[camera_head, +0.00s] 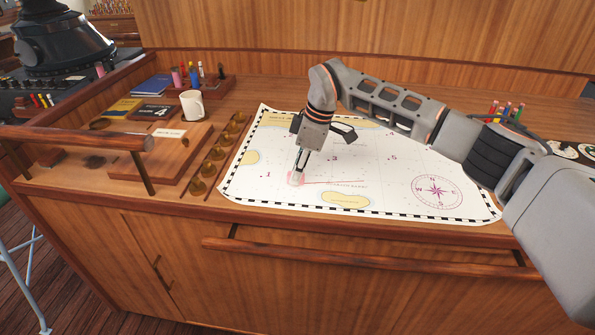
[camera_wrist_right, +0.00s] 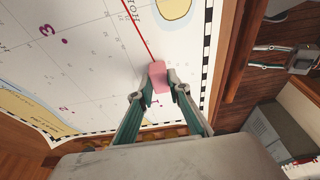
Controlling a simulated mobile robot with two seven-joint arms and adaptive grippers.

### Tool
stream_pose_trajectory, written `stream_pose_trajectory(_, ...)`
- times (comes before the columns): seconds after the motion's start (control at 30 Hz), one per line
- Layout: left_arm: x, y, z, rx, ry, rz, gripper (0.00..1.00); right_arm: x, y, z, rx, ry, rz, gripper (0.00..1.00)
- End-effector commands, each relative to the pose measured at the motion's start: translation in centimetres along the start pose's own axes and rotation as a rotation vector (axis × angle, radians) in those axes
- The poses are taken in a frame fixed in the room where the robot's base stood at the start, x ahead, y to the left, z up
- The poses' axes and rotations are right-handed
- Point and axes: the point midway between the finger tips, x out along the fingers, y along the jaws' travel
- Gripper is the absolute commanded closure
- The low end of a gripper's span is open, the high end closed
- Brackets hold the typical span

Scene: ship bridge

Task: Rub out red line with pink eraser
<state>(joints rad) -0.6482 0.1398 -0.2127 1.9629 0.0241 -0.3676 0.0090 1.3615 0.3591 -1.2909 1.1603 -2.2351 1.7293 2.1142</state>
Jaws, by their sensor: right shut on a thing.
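The white sea chart (camera_head: 270,140) lies flat on the wooden desk, with a compass rose at its right. A thin red line (camera_head: 335,182) runs along the chart's lower part; in the right wrist view the red line (camera_wrist_right: 138,31) ends at the pink eraser. My right gripper (camera_head: 298,172) is shut on the pink eraser (camera_wrist_right: 157,76) and holds it at the chart, at the line's left end. The eraser (camera_head: 296,179) shows small in the head view, and I cannot tell whether it touches the paper.
A pen holder (camera_head: 505,113) is at the back right. A wooden rail (camera_head: 370,262) runs along the desk front.

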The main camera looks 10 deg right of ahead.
Motion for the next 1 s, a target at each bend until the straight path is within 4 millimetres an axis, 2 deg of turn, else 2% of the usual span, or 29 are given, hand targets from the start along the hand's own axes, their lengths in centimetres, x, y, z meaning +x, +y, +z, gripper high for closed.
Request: stream_pose_trajectory(1.0, 0.15, 0.04, 0.32, 0.0, -0.002, 0.0, 0.6, 0.54, -0.01, 0.15, 0.0, 0.0, 0.0, 1.0)
